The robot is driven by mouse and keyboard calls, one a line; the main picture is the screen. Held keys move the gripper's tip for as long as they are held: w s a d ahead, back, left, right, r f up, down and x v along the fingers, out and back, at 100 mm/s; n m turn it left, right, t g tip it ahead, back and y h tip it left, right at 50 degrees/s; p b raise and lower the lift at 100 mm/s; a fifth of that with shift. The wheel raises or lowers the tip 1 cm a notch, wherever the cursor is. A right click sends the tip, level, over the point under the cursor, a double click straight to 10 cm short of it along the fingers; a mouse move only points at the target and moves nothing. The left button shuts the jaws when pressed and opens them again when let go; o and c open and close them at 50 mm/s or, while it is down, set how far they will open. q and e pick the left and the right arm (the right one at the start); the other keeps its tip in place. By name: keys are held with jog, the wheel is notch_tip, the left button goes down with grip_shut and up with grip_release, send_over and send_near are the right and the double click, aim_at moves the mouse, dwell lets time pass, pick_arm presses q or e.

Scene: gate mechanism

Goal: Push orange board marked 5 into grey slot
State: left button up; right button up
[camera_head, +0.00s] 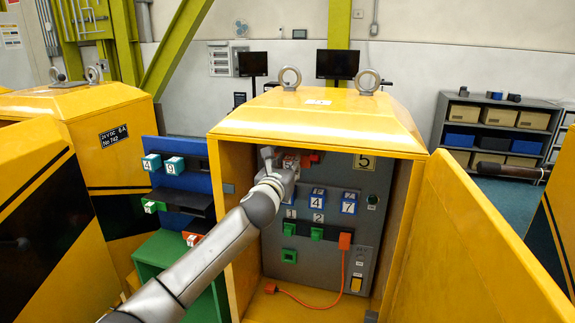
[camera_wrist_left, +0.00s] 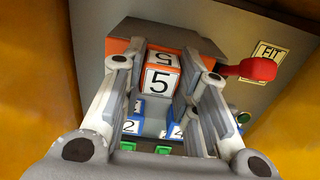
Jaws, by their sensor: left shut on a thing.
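The orange board marked 5 (camera_wrist_left: 162,80) has white faces with a black 5 and sits between the two fingers of my left gripper (camera_wrist_left: 168,72) in the left wrist view. The gripper is shut on it. In the head view my left gripper (camera_head: 277,164) reaches inside the yellow cabinet at the upper left of its grey panel, and the board (camera_head: 291,162) shows only partly beside it. A grey block (camera_wrist_left: 165,34) lies right behind the board, apparently the slot housing. The fingers and board hide the slot opening, so I cannot tell how deep the board is.
A red handle (camera_wrist_left: 257,69) sticks out right of the board. Blue numbered boards (camera_head: 348,203) and green pieces (camera_head: 289,256) are below. An orange plug (camera_head: 345,241) has a hanging cable. The yellow cabinet's side wall (camera_head: 235,200) and open door (camera_head: 480,240) bound the space.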

pick_arm(q)
jog(key=shift+r, duration=0.2)
jog(key=o, duration=1.1)
jog(key=shift+w+d+f, duration=0.1)
jog(key=shift+w+f, duration=0.05)
jog(key=shift+o, duration=0.2)
